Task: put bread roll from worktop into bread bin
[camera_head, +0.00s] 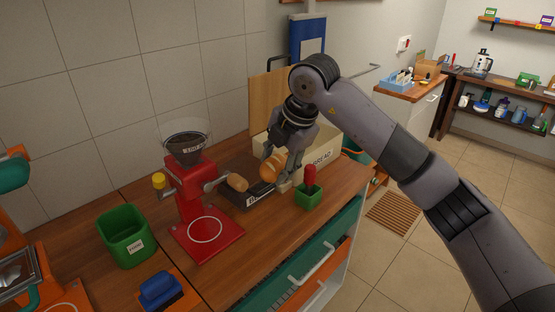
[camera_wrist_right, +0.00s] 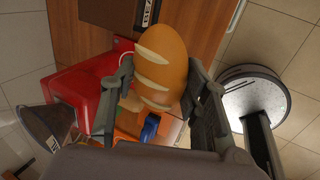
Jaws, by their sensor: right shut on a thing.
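The bread roll (camera_head: 272,168) is golden brown with pale slashes. My right gripper (camera_head: 284,165) is shut on it and holds it in front of the bread bin. In the right wrist view the roll (camera_wrist_right: 161,68) sits between both fingers of the gripper (camera_wrist_right: 165,88). The bread bin (camera_head: 322,157) is a cream box lettered "BREAD" at the back right of the wooden worktop (camera_head: 165,196). The gripper and wrist hide part of the bin, so its inside cannot be seen. My left gripper is not in view.
A red grinder (camera_head: 200,205) with a dark hopper stands left of the roll. A green pot (camera_head: 308,196) with a red-handled tool stands at the front edge. A green container (camera_head: 125,238) is farther left.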

